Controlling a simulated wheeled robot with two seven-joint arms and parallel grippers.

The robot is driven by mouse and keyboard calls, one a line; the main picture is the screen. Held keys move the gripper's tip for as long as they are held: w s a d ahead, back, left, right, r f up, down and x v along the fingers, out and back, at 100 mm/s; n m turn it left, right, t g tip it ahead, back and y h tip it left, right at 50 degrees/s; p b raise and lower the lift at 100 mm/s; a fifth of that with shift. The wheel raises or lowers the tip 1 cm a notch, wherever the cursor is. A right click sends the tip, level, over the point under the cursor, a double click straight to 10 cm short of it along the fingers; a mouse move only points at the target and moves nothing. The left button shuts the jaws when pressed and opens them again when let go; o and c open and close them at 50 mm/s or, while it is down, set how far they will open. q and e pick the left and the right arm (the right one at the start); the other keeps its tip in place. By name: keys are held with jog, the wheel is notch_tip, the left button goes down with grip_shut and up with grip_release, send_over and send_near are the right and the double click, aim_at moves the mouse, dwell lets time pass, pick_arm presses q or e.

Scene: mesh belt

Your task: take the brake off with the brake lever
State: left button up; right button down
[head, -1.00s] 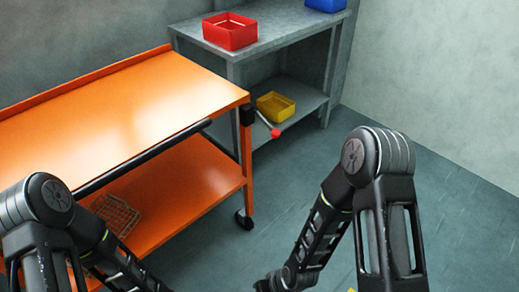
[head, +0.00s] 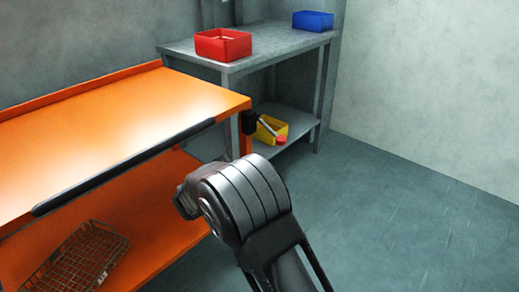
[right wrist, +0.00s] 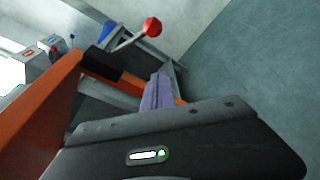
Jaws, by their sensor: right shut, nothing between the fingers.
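The brake lever (head: 269,129) is a thin silver rod with a red knob (head: 281,140), on a black block at the orange cart's near right corner. In the head view it slants down to the right. In the right wrist view the lever (right wrist: 126,41) and its red knob (right wrist: 152,26) show in full, beyond the fingertips. My right gripper (right wrist: 158,92) is shut and empty, apart from the lever as far as I can see. In the head view my right arm hides this gripper. My left gripper is in neither current view.
The orange cart (head: 110,122) has a black handle bar (head: 125,168) and a wire basket (head: 80,258) on its lower shelf. A grey shelf (head: 262,50) behind bears a red bin (head: 223,45), a blue bin (head: 313,21) and a yellow bin (head: 268,130). Floor at right is clear.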

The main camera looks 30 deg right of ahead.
aim_at(270, 131)
jog(key=shift+s+d, duration=0.1)
jog(key=shift+d, duration=0.05)
jog(key=b+x, duration=0.3)
jog(key=x, duration=0.7)
jog(key=s+r, duration=0.2)
jog(key=r, duration=0.1)
jog(key=shift+s+d, duration=0.1)
jog(key=shift+s, duration=0.3)
